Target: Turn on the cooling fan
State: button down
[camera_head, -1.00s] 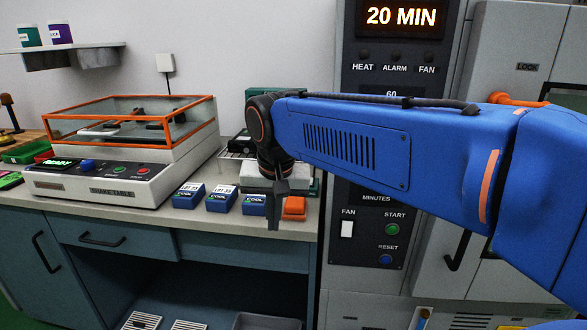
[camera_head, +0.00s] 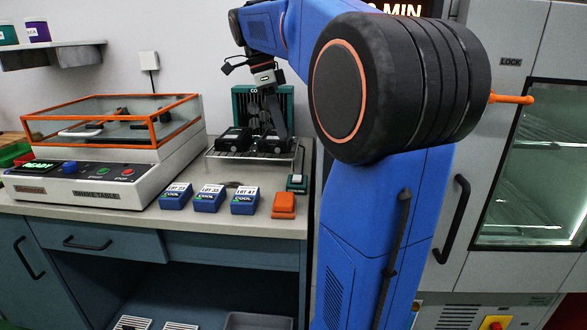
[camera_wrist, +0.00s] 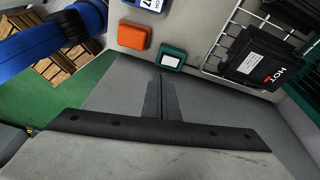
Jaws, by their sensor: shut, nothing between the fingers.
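A teal unit with a slatted front (camera_head: 284,108), which looks like the cooling fan, stands at the back of the counter behind a wire rack (camera_head: 225,157). My arm partly covers it and its lettering. My gripper (camera_head: 279,136) is shut and empty, in front of the fan in the head view. In the wrist view, its fingertips (camera_wrist: 162,78) appear just below the teal block. I cannot tell whether they touch it.
Black boxes (camera_head: 234,139) lie on the rack; one reads HOT (camera_wrist: 266,55) in the wrist view. Several blue boxes (camera_head: 209,198) and an orange block (camera_head: 284,205) line the counter front. A shake table (camera_head: 105,188) stands left.

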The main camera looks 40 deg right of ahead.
jog(key=shift+w+d+r+m+g, duration=0.2)
jog(key=shift+d+r+m, duration=0.1)
jog(key=shift+d+m, duration=0.2)
jog(key=shift+w+d+r+m+g, duration=0.1)
jog(key=shift+w+d+r+m, duration=0.15)
jog(key=shift+d+m, duration=0.25)
jog(key=shift+s+f, duration=0.1)
send_over(297, 180)
jog(key=w, duration=0.1)
notch_tip(297, 180, down, 12)
jog(key=shift+w+a+r, duration=0.1)
jog(key=shift+f, duration=0.85)
